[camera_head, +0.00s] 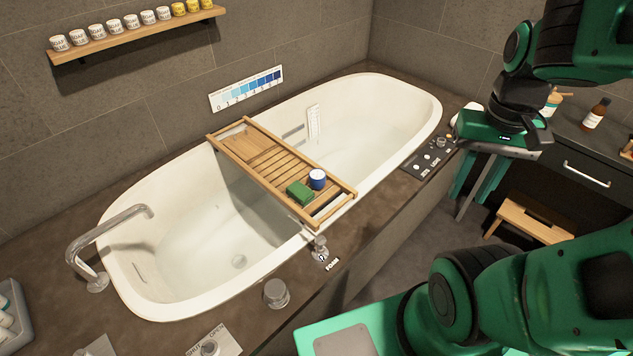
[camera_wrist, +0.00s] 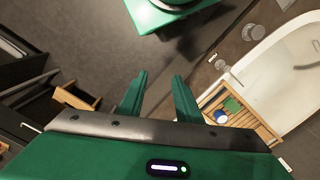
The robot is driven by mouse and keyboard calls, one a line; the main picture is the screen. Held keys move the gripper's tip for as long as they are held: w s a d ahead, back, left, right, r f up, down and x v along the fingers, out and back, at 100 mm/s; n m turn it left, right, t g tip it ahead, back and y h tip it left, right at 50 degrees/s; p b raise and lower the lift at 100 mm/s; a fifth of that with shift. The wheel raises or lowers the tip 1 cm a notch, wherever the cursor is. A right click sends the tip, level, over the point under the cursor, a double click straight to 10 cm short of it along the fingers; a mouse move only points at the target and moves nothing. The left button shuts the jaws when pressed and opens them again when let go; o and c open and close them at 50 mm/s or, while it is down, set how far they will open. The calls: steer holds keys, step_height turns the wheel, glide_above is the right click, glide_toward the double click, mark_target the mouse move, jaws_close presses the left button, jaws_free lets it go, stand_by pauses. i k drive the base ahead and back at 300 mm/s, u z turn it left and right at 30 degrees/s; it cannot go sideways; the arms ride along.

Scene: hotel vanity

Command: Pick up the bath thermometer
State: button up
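A slim white upright piece with small marks (camera_head: 313,122) stands inside the bathtub by its far wall, behind the wooden tray; it looks like the bath thermometer, but its markings are too small to read. My gripper (camera_head: 462,205) hangs outside the tub at the right, beyond the tub surround and apart from the white piece. In the wrist view my gripper (camera_wrist: 159,84) has its two fingers spread with nothing between them, over the dark floor.
A wooden bath tray (camera_head: 262,172) spans the bathtub (camera_head: 150,300) with a green block (camera_head: 299,192) and blue-and-white jar (camera_head: 317,179). A faucet (camera_head: 105,230) rises at left. A control panel (camera_head: 430,157) sits on the right surround. A wooden stool (camera_head: 530,218) stands before the vanity.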

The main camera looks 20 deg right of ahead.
mark_target(316, 176)
steer(key=z, duration=1.65)
steer(key=i, duration=0.6)
steer(key=u, duration=0.9)
